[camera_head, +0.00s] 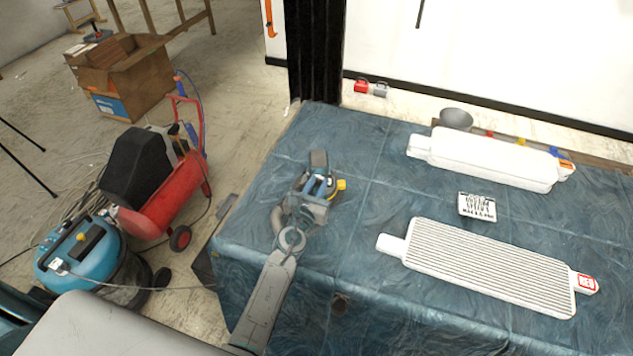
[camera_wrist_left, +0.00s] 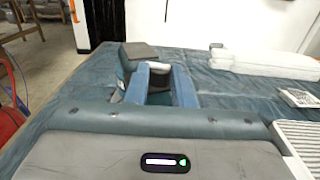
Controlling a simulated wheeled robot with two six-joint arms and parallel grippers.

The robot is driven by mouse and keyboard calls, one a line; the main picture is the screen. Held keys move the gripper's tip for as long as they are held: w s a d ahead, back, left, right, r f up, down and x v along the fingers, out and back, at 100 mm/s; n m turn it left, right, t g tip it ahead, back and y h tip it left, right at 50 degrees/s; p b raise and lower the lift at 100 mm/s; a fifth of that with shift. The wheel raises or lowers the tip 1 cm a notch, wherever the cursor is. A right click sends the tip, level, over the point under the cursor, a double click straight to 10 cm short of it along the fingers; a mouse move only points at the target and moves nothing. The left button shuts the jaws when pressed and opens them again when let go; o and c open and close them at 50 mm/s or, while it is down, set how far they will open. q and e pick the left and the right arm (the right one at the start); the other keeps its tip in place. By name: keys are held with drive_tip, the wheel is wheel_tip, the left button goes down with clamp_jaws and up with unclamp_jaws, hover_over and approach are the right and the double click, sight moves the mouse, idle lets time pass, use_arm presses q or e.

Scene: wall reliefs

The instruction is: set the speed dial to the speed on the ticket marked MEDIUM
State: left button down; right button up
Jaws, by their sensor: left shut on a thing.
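My left gripper (camera_head: 318,187) reaches over the blue-covered table and its two blue fingers are shut on a dark power tool (camera_head: 318,160). The tool has a grey flat end and a yellow part beside it (camera_head: 341,185). In the left wrist view the fingers (camera_wrist_left: 160,88) sit either side of a dark block, with the tool's grey end (camera_wrist_left: 143,50) beyond. I cannot make out a speed dial or its setting. A white card with black print (camera_head: 477,206) lies on the table; its text is too small to read surely, and I cannot tell whether it says MEDIUM.
A ribbed white panel (camera_head: 485,265) with a red tag and a smooth white panel (camera_head: 490,158) with an orange end lie on the table (camera_head: 385,170). A grey bowl (camera_head: 456,119) stands behind. A red compressor (camera_head: 165,200) and blue vacuum (camera_head: 88,258) stand left on the floor.

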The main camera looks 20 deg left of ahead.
drive_tip(key=shift+a, duration=0.35)
use_arm(q)
drive_tip(key=c, duration=1.3)
unclamp_jaws()
drive_tip(key=shift+o, duration=0.2)
drive_tip(key=shift+s, duration=0.1)
use_arm(e)
drive_tip(key=shift+d, duration=0.15)
use_arm(q)
drive_tip(key=shift+s+f, duration=0.1)
drive_tip(key=shift+s, duration=0.25)
drive_tip(key=s+b, duration=0.1)
drive_tip(key=s, duration=0.9)
use_arm(e)
drive_tip(key=shift+f, duration=0.55)
use_arm(q)
drive_tip(key=shift+a, duration=0.15)
